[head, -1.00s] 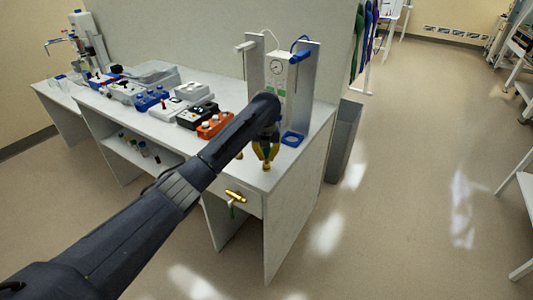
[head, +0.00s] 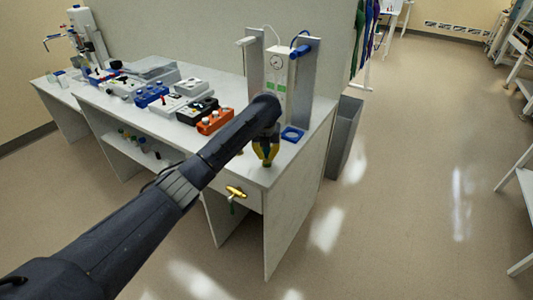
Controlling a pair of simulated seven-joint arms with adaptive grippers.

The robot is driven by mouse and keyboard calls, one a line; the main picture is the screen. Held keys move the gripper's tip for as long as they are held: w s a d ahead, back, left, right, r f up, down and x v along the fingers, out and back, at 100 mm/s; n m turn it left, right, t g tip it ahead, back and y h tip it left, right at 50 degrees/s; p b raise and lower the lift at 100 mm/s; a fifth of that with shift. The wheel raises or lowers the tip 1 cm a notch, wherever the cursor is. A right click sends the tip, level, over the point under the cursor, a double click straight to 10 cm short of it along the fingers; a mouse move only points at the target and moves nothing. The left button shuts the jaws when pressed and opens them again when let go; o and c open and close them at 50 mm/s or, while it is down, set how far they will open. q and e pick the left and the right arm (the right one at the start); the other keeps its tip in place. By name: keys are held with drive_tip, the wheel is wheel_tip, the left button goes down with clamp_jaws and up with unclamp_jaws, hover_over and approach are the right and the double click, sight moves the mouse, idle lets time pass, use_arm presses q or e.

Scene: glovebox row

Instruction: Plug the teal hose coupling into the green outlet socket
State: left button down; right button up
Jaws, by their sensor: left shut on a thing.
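My left arm reaches from the lower left across the bench. My left gripper (head: 265,156), with yellow fingers, points down at the bench's front right corner. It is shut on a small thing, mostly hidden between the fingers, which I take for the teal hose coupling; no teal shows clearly. A white unit (head: 275,72) with a gauge and green labels stands behind the gripper between grey side plates. The green outlet socket cannot be made out for certain; my forearm and wrist cover the unit's lower part.
A brass valve with a green handle (head: 236,192) juts from the bench front. An orange box (head: 215,121) and several other boxes stand left on the bench (head: 130,125). A grey bin (head: 344,138) stands at right.

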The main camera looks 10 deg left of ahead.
use_arm(q)
drive_tip(key=shift+f, duration=0.15)
drive_tip(key=c, duration=1.4)
unclamp_jaws()
drive_tip(key=v, duration=1.2)
